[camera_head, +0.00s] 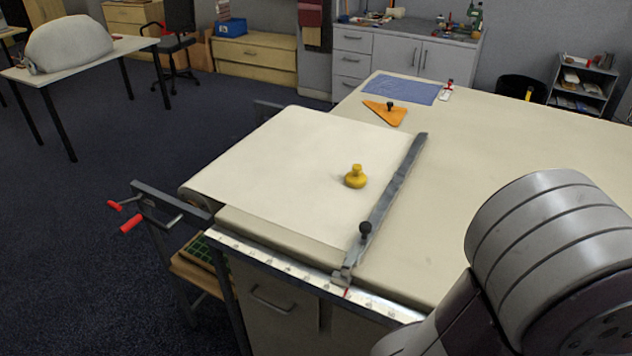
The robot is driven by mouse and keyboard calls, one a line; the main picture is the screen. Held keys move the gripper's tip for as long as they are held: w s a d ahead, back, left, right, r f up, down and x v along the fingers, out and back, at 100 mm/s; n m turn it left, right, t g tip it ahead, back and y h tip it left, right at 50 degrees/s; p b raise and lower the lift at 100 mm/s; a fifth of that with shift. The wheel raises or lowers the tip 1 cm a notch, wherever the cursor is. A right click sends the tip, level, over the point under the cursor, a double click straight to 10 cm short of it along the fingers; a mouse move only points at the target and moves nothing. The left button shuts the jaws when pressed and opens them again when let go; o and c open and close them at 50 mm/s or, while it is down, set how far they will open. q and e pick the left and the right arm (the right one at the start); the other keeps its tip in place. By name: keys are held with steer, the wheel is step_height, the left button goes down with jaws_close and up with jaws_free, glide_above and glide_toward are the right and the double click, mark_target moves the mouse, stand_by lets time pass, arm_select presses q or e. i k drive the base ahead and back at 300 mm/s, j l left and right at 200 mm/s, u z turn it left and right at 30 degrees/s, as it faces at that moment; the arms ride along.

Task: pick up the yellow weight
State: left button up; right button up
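The yellow weight (356,177) stands upright on the pale cloth (290,165) spread over the near end of the long table. It has a round base and a small knob on top. It sits left of the long grey metal bar, apart from it. My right arm comes in at the lower right, well away from the weight, and its gripper is out of the picture. My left gripper is not in view.
The grey bar (392,195) with a black knob (365,229) lies across the cloth. Red-handled cranks (131,222) stick out at the table's left. The table's right part is clear.

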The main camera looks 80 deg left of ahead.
mark_target(354, 179)
steer(key=u, duration=2.65)
